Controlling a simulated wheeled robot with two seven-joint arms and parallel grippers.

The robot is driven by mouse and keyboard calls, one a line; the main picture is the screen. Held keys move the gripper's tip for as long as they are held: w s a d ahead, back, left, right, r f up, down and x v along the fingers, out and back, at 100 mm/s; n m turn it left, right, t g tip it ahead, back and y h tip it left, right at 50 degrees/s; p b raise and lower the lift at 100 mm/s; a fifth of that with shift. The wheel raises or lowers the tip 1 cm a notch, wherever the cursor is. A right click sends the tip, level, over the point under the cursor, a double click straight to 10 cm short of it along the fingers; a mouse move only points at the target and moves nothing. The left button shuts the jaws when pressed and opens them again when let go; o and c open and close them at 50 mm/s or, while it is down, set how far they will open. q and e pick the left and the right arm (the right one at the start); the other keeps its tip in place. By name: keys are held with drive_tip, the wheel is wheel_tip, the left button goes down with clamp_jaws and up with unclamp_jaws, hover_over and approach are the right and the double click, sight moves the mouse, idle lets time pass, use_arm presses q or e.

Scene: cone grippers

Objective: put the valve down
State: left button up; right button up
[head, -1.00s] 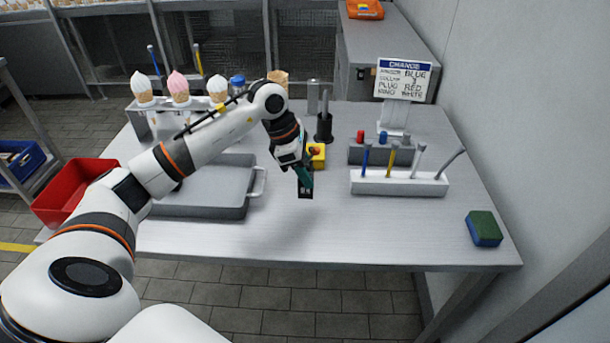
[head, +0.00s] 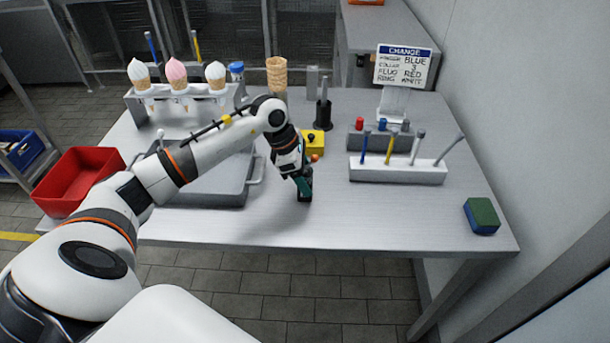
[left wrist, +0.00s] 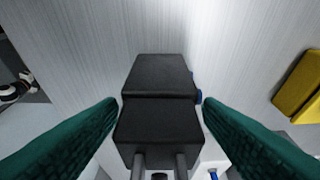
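The black block (left wrist: 158,122), which I take to be the valve, has two grey pins at its near end and a small blue part at its right side. My left gripper (left wrist: 160,101) has green fingers, one on each side of it; their tips appear to touch its sides. In the head view the left gripper (head: 305,185) points down over the front middle of the table, with the dark block (head: 305,196) low at its fingertips. Whether the block's underside touches the table is hard to tell. My right gripper is not in view.
Behind the gripper are a yellow block (head: 313,142) and a black stand (head: 323,115). A white rack (head: 398,171) of tools stands right, a grey tray (head: 205,190) left. A blue-green sponge (head: 482,216) lies near the right edge. The table front (head: 370,225) is clear.

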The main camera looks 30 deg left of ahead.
use_arm(q)
drive_tip(key=shift+r, duration=0.25)
drive_tip(key=shift+a+r, duration=0.15)
drive_tip(key=shift+r, duration=0.1)
drive_tip(key=v, duration=1.1)
drive_tip(key=shift+s+b, duration=0.15)
drive_tip(key=shift+b, duration=0.25)
drive_tip(key=shift+r, duration=0.1)
